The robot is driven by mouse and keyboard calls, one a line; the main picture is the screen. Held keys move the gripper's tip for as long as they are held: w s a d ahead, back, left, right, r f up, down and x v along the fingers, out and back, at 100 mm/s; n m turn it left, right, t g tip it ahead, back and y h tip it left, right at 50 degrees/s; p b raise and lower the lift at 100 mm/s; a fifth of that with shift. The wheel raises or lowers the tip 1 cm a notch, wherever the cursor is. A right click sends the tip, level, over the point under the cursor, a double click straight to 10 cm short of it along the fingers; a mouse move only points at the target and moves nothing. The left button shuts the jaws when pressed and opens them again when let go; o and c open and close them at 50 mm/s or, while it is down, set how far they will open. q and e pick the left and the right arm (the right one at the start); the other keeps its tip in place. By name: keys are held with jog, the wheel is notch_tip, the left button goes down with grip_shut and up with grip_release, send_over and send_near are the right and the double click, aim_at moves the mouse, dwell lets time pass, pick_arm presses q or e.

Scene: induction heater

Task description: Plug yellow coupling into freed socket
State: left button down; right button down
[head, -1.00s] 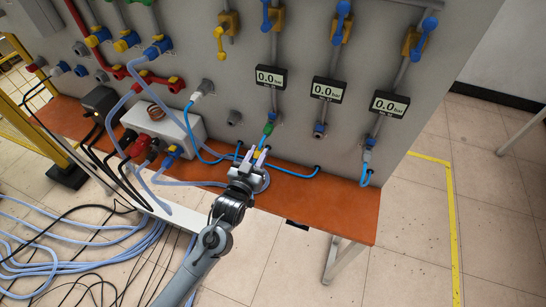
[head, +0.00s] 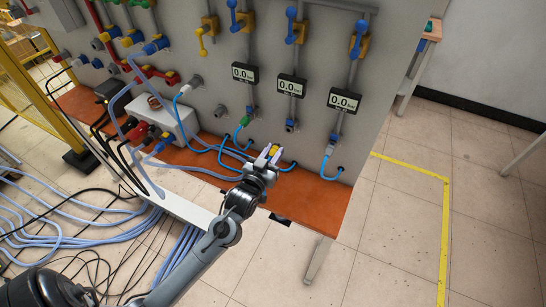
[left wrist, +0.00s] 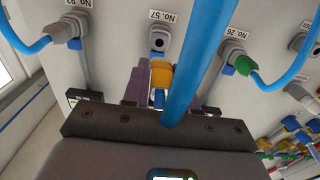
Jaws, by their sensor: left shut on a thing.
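My left gripper (head: 271,153) is shut on the yellow coupling (head: 273,150), in front of the panel's lower part. In the left wrist view the yellow coupling (left wrist: 161,75) sits between purple fingers (left wrist: 138,80), with a blue hose (left wrist: 198,60) crossing close in front. The empty socket No. 57 (left wrist: 159,40) is just beyond the coupling; contact cannot be told there. In the head view this socket (head: 291,125) is under the middle gauge, above and right of the gripper, apart from it. My right gripper is not in view.
Blue hoses loop over the orange shelf (head: 310,195) beneath the panel. A white box (head: 170,117) with cables stands left on the shelf.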

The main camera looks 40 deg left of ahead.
pick_arm(q)
jog(key=b+x, duration=0.2)
jog(key=x, duration=0.4)
jog(key=shift+w, duration=0.25)
dwell(0.3)
dwell(0.5)
dwell(0.4)
dwell(0.4)
jog(key=shift+p, duration=0.6)
jog(key=shift+p, duration=0.3)
dwell(0.7)
jog(key=shift+w+a, duration=0.15)
jog(key=shift+w, duration=0.5)
dwell(0.4)
